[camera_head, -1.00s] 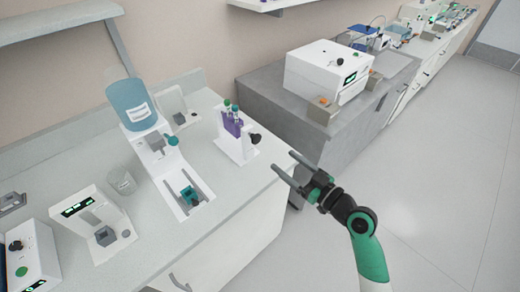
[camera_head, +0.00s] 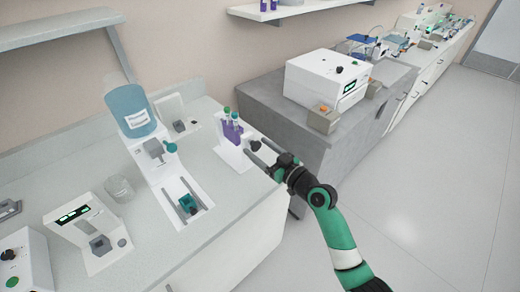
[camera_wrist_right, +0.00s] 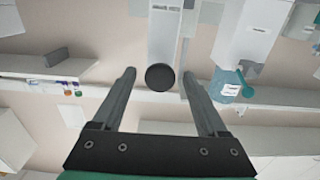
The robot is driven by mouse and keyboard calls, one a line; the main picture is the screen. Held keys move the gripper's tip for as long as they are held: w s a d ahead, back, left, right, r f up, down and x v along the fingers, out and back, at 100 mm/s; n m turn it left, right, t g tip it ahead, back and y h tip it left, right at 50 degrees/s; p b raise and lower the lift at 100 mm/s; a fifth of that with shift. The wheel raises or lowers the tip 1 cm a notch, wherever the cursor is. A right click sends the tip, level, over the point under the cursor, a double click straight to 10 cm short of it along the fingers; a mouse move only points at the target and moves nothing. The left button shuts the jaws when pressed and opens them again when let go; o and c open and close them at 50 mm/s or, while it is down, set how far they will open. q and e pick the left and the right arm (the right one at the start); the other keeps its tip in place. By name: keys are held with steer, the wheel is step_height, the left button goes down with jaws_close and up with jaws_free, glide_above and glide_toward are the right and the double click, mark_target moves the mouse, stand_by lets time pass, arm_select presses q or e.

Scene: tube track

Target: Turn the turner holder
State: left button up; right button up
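The turner holder (camera_head: 238,158) is a white stand on the bench, holding a purple rack (camera_head: 232,132) with capped tubes. A round black knob (camera_head: 255,146) sticks out of its right side. My right gripper (camera_head: 256,148) is open with its fingers reaching toward the knob. In the right wrist view the knob (camera_wrist_right: 160,77) appears centred between the open fingertips (camera_wrist_right: 160,76), with a gap on both sides. The white holder (camera_wrist_right: 164,35) shows behind it. I cannot tell whether the fingertips reach past the knob. My left gripper is not in view.
Left of the holder stands a water dispenser with a blue bottle (camera_head: 138,112), and a clear beaker (camera_head: 119,189). A white device (camera_head: 88,232) stands at the front left. A grey bench with a white box machine (camera_head: 322,80) is behind at the right. The floor is clear.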

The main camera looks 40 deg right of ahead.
jaws_close()
